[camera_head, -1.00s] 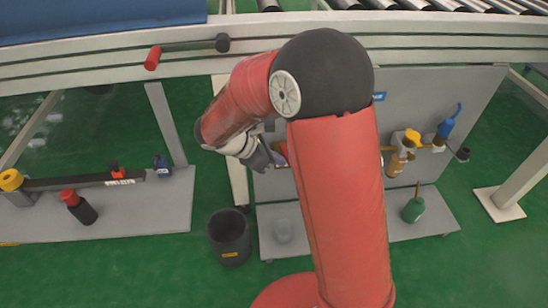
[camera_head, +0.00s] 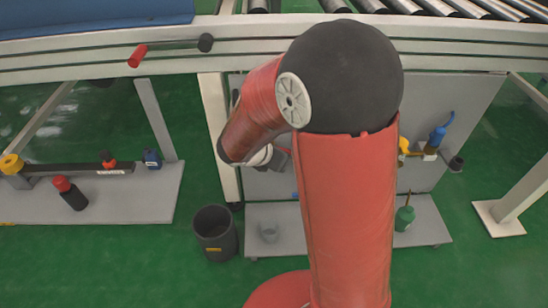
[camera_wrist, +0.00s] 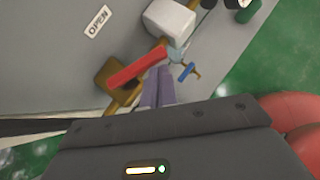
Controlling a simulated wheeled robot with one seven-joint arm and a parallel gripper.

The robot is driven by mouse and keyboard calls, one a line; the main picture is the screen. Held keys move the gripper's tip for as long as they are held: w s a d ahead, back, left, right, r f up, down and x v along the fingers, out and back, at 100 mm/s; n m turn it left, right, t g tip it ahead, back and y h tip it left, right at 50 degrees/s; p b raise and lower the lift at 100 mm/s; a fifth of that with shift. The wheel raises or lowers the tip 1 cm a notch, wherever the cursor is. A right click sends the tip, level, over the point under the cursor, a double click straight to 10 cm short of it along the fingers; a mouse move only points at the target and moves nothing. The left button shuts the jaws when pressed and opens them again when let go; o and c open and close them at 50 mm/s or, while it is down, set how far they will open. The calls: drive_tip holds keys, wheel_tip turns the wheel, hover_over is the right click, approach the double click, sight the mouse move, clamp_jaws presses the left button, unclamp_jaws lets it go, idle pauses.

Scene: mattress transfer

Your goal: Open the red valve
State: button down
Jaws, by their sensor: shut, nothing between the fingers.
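The red valve handle (camera_wrist: 138,68) is a straight red bar over a brass valve body (camera_wrist: 108,76) in the wrist view. It slants from lower left to upper right. My gripper (camera_wrist: 162,70) is shut, its two fingers together, with tips close to the right part of the bar; I cannot tell whether they touch. In the head view my arm hides the red valve and my fingertips. A label reading "OPEN" (camera_wrist: 97,22) is on the grey panel beside the valve.
A white block (camera_wrist: 170,20) and a small blue handle (camera_wrist: 187,72) sit close to my fingers. In the head view, yellow (camera_head: 404,146) and blue (camera_head: 438,134) handles are to the right on the panel. A dark bin (camera_head: 215,232) stands on the green floor.

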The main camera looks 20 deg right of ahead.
drive_tip(key=shift+w+d, duration=0.3)
drive_tip(key=shift+d, duration=0.25)
drive_tip(key=shift+w+d, duration=0.3)
drive_tip(key=shift+d, duration=0.25)
drive_tip(key=shift+w, duration=0.15)
